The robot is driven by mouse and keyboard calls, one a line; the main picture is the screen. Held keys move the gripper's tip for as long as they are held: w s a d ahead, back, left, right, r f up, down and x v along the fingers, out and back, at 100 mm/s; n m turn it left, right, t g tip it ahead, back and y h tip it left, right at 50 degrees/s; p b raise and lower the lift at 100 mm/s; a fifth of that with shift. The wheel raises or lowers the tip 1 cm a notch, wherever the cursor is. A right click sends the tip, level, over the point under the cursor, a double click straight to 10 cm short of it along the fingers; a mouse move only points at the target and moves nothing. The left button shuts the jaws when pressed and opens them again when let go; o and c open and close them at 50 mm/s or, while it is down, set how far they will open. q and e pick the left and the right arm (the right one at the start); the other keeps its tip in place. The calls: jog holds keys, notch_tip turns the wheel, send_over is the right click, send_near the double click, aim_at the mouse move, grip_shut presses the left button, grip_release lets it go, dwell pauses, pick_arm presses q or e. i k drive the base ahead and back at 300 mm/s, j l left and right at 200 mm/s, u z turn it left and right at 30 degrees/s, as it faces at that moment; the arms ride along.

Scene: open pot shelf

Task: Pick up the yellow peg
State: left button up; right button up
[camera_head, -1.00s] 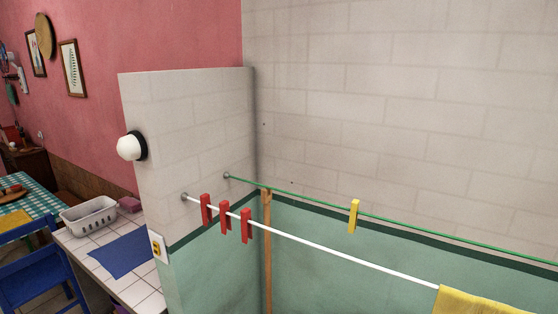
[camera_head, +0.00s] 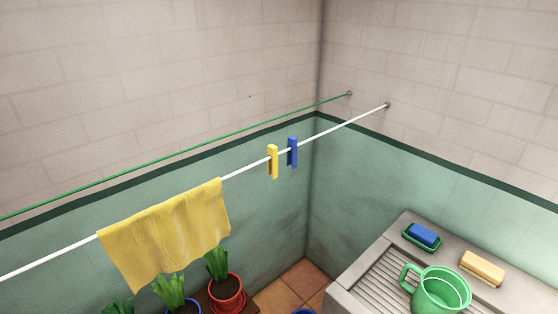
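A yellow peg (camera_head: 272,161) is clipped on the white line in the head view, right of the yellow cloth. A blue peg (camera_head: 292,152) hangs on the same line just to its right, close beside it. Neither of my grippers is in view.
The white line (camera_head: 338,128) and a green line (camera_head: 180,154) behind it run to the right wall. A yellow cloth (camera_head: 170,235) hangs over the white line. Potted plants (camera_head: 226,290) stand below. A grey sink counter (camera_head: 375,262) at lower right holds a green mug (camera_head: 441,291), a blue sponge (camera_head: 424,235) and a yellow bar (camera_head: 482,267).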

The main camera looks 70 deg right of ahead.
aim_at(273, 164)
jog(key=z, duration=2.35)
